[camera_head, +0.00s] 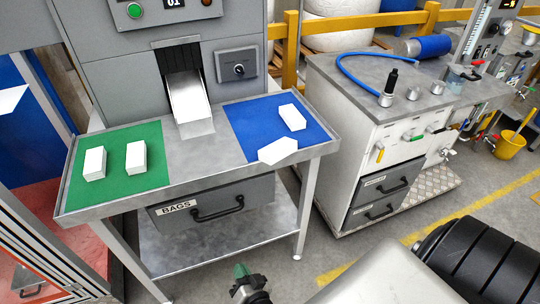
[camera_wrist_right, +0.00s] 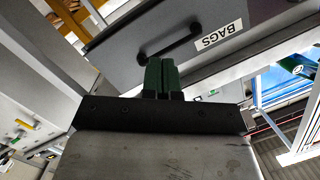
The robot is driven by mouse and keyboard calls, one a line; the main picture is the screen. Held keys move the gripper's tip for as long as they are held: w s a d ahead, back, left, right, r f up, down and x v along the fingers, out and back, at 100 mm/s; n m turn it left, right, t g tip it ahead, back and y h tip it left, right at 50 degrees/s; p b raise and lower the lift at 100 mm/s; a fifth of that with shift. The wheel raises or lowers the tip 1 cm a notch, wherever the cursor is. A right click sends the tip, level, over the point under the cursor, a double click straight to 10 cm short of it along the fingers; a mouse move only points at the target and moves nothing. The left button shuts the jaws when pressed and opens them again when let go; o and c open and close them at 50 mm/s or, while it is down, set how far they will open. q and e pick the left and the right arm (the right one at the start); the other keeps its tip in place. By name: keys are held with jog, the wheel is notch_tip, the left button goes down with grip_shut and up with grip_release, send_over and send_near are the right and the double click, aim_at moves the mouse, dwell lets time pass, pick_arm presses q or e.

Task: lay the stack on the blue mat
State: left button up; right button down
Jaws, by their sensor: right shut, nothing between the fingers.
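The blue mat (camera_head: 252,122) lies on the right part of the grey metal table. A white block-like stack (camera_head: 292,117) lies on its right side. A flat white many-sided piece (camera_head: 278,151) lies across the mat's front edge, partly on bare metal. Two more white stacks (camera_head: 95,163) and (camera_head: 136,157) lie on the green mat (camera_head: 152,180) at the left. My right gripper (camera_head: 241,271) is low in front of the table, apart from all of these. Its green fingers (camera_wrist_right: 161,76) are shut and empty in the wrist view, near the drawer. My left gripper is out of view.
A metal chute (camera_head: 187,100) comes down between the mats. A drawer marked BAGS (camera_head: 225,203) with a black handle (camera_head: 218,213) hangs under the table. A white cabinet (camera_head: 375,125) stands to the right. The table between the mats is clear.

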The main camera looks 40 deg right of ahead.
aim_at(276, 153)
jog(key=d+r+m+g+h+p, duration=0.25)
jog(key=r+m+h, duration=0.45)
jog(key=r+m, duration=0.5)
jog(key=d+r+m+g+h+p, duration=0.1)
jog(key=d+r+m+g+h, duration=0.3)
jog(key=r+m+h, duration=0.7)
jog(key=w+d+r+y+p, duration=0.1)
jog(key=w+d, duration=0.2)
jog(key=w+d+r+n+y+p, duration=0.1)
jog(key=w+d, duration=0.2)
jog(key=w+d+r+y+p, duration=0.1)
jog(key=w+d+y, duration=0.1)
jog(key=w+d, duration=0.1)
jog(key=shift+w+d+n+p, duration=0.2)
jog(key=shift+d+n+p, duration=0.1)
jog(key=shift+d, duration=0.1)
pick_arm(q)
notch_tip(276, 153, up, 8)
pick_arm(e)
jog(key=shift+g, duration=0.35)
